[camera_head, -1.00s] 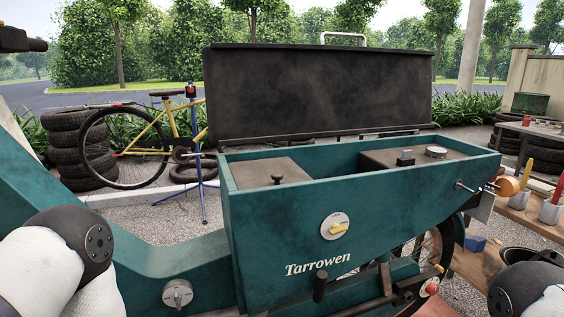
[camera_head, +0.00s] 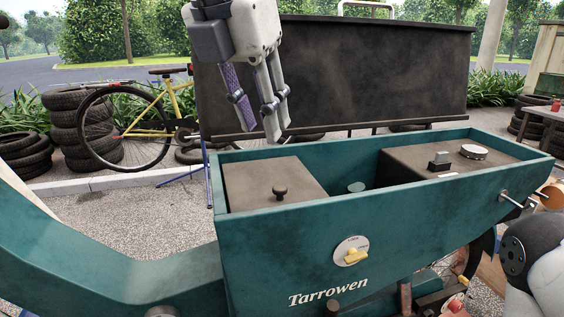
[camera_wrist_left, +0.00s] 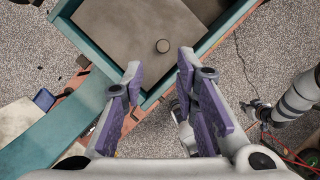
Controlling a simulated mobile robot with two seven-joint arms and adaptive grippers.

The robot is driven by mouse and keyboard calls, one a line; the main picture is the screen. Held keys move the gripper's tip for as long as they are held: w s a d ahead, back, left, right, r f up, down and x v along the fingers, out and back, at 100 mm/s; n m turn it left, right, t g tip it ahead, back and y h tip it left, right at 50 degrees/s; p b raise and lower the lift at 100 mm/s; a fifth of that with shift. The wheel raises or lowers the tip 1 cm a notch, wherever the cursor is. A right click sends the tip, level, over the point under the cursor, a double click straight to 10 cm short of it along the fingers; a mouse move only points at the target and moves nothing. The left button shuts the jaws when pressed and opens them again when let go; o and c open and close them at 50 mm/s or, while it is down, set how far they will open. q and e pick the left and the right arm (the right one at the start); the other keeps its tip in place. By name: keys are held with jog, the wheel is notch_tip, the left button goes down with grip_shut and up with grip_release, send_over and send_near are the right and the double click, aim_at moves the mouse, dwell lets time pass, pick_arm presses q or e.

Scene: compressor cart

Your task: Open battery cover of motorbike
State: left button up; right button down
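The teal Tarrowen body (camera_head: 285,248) has an open-topped box with its big black lid (camera_head: 370,80) standing raised behind it. A flat grey-brown battery cover (camera_head: 245,180) with a black knob (camera_head: 280,191) lies in the left part of the box. In the left wrist view the cover (camera_wrist_left: 125,35) and knob (camera_wrist_left: 162,46) lie beyond my fingers. My left gripper (camera_head: 258,118) points down above the rear left of the box, apart from the knob. Its purple-padded fingers (camera_wrist_left: 160,68) are spread and empty. My right gripper is not in view.
A grey-brown block (camera_head: 425,160) with a round cap (camera_head: 473,152) fills the box's right part. A yellow-handled dial (camera_head: 352,251) is on the front wall. A bicycle (camera_head: 150,125) and stacked tyres (camera_head: 85,130) stand behind left. The space above the knob is clear.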

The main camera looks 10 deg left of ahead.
aim_at(279, 188)
pick_arm(q)
jog(key=x, duration=0.7)
jog(key=s+x, duration=0.1)
jog(key=x, duration=0.3)
jog(key=shift+f, duration=0.25)
grip_shut()
